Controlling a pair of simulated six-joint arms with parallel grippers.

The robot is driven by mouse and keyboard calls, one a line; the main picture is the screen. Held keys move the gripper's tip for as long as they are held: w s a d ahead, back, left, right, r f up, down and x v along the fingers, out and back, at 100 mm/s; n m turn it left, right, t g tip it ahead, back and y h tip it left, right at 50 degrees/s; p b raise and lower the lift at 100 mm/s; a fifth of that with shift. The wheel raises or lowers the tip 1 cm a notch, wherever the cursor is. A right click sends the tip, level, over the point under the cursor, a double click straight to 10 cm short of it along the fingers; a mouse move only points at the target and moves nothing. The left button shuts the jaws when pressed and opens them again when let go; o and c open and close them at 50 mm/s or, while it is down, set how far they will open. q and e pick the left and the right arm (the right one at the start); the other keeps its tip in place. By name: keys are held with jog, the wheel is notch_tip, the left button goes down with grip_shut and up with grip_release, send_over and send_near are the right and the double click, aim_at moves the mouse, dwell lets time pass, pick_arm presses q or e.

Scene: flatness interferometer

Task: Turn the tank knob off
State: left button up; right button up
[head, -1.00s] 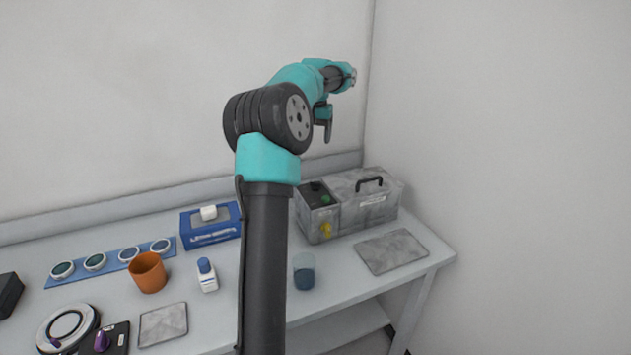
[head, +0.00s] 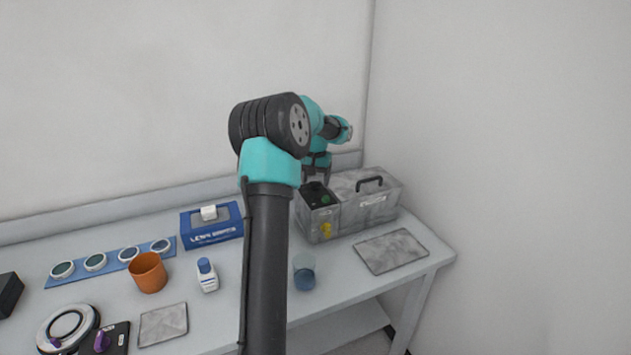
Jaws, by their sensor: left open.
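The tank (head: 365,205) is a grey mottled metal box with a black handle at the back right of the table. Its left end has a dark top panel with a green round part (head: 326,199) and a small black knob-like part (head: 315,187). A yellow part (head: 326,230) sits on its front face. I cannot tell for sure which of these is the tank knob. My left gripper (head: 316,180) points down over the dark panel, open, its fingers at the black part. Whether they touch it cannot be told. My right gripper is not in view.
A clear cup with blue liquid (head: 304,272) stands in front of the tank, and a grey flat plate (head: 391,251) lies to its right. A blue wipes box (head: 211,226), a white bottle (head: 207,276) and an orange cup (head: 148,272) stand left of my arm.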

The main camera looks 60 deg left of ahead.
pick_arm(q)
jog(key=shift+f, duration=0.35)
jog(key=shift+c, duration=0.4)
jog(key=c, duration=0.8)
jog(key=shift+c, duration=0.2)
